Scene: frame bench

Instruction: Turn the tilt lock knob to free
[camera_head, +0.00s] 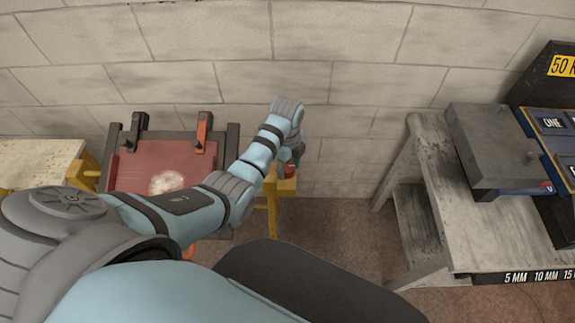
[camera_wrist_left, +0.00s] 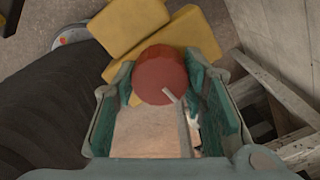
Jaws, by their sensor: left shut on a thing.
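The tilt lock knob (camera_wrist_left: 160,75) is a round red knob in the left wrist view, with a pale pointer line at its lower right edge. My left gripper (camera_wrist_left: 164,92) has its green-lined fingers on both sides of the knob and is shut on it. In the head view a little of the red knob (camera_head: 289,170) shows beyond my left wrist, at the right side of the red-panelled frame (camera_head: 128,178). My arm hides most of the gripper there. My right gripper is not in view.
Yellow blocks (camera_wrist_left: 199,38) lie behind the knob in the wrist view. A grey workbench (camera_head: 445,205) with a grey block (camera_head: 505,140) stands at the right. A pale bench top (camera_head: 35,160) is at the left. Open floor (camera_head: 335,222) lies between the frame and workbench.

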